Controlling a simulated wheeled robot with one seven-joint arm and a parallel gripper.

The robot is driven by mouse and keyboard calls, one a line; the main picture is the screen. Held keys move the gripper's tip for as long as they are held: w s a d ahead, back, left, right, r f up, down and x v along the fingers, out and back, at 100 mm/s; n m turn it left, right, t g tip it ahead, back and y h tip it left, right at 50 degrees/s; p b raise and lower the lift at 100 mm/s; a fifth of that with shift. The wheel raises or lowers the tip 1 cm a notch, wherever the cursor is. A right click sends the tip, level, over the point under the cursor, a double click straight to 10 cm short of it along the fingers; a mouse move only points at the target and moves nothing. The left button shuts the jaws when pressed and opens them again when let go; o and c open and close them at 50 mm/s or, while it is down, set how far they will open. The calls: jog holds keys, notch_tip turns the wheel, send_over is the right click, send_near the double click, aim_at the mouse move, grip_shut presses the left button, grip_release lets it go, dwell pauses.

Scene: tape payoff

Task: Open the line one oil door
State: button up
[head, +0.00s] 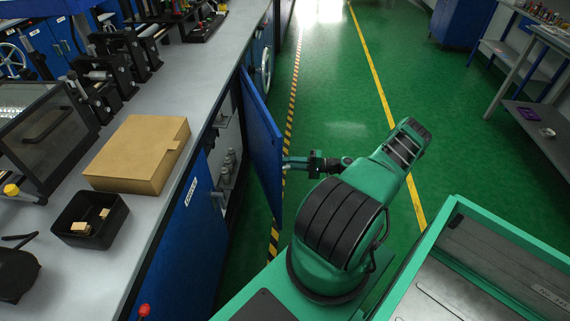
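A blue cabinet door (263,145) stands swung out from the long bench front, into the aisle. Behind it the cabinet opening shows shelves with several grey containers (228,168). My gripper (287,163) is at the right-hand face of the door, at mid height, its tip touching or very close to it. Any handle there is hidden or too small to make out. I cannot tell whether the fingers are open or shut.
The grey bench top (205,70) carries a cardboard box (137,153), a black bin (90,222) and black machines. A handwheel (266,68) sticks out beyond the door.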

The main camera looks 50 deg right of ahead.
jog(key=shift+o, duration=1.2)
jog(key=v, duration=1)
jog(key=shift+s+d, duration=0.2)
jog(key=shift+s, duration=0.1)
